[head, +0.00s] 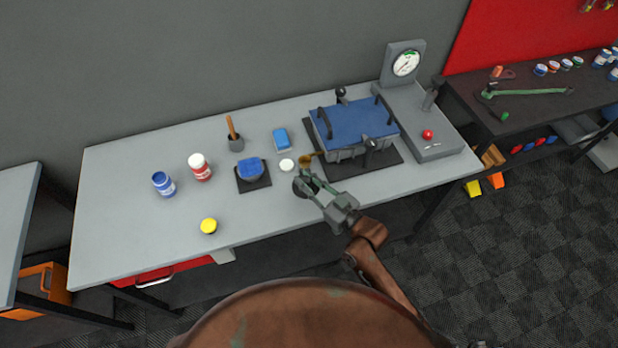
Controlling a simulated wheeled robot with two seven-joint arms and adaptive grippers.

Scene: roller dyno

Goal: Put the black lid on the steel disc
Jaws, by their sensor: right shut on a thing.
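My right gripper (303,180) reaches in from the lower right over the grey workbench (120,210). It is shut on a small dark round piece that looks like the black lid (298,188), mostly covered by the fingers. A pale round disc (287,165) lies on the bench just beyond the fingertips, slightly left of them. I cannot tell whether it is the steel disc, as it looks nearly white. A small brass-coloured piece (306,158) shows right beside the fingers. My left gripper is not in view.
A blue-topped metal box (353,120) with black handles stands right of the gripper on a dark mat. The front-left bench is clear.

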